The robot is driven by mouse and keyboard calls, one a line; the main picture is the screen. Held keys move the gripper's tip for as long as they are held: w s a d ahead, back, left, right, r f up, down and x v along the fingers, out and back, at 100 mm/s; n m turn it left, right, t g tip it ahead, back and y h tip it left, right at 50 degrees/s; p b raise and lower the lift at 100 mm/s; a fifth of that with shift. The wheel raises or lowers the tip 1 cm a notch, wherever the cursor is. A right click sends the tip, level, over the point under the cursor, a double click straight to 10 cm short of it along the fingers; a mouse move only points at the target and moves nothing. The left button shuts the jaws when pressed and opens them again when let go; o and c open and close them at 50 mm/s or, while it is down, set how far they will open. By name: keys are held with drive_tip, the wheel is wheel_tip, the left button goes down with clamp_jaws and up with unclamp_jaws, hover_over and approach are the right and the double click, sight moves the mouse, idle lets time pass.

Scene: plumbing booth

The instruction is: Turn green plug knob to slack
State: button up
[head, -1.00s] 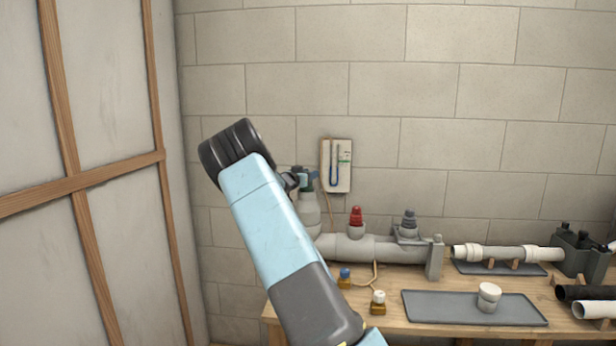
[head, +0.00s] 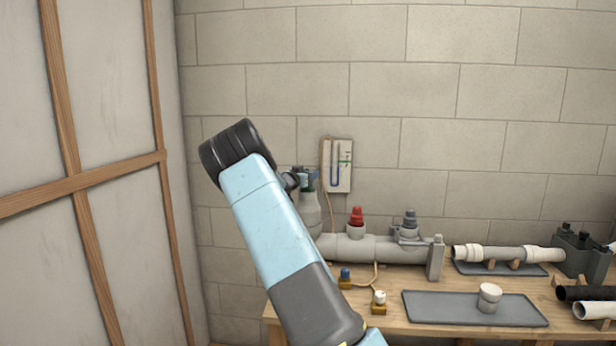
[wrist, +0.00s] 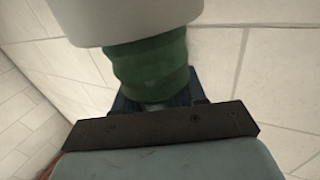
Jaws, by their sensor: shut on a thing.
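The green plug knob (wrist: 150,68) fills the upper middle of the wrist view, below the pale pipe end (wrist: 130,18). My gripper (wrist: 160,103) is shut on the knob; its dark jaw mount lies across the lower part of that view and partly hides the blue fingers. In the head view my gripper (head: 306,180) is at the top of the upright grey pipe (head: 310,211) at the left end of the pipe run. Only a little of the green shows there, between my arm and the pipe.
A red plug (head: 357,217) and a grey plug (head: 409,219) stand on the horizontal pipe to the right. A gauge board (head: 338,166) hangs on the wall just behind. Small blue-topped and white-topped valves (head: 379,298) and a grey tray (head: 440,308) lie on the bench in front.

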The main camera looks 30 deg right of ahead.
drive_tip(key=o, duration=1)
drive_tip(key=shift+o, duration=0.2)
drive_tip(key=v, duration=1.3)
drive_tip(key=shift+s+a, duration=0.2)
drive_tip(key=shift+a, duration=0.15)
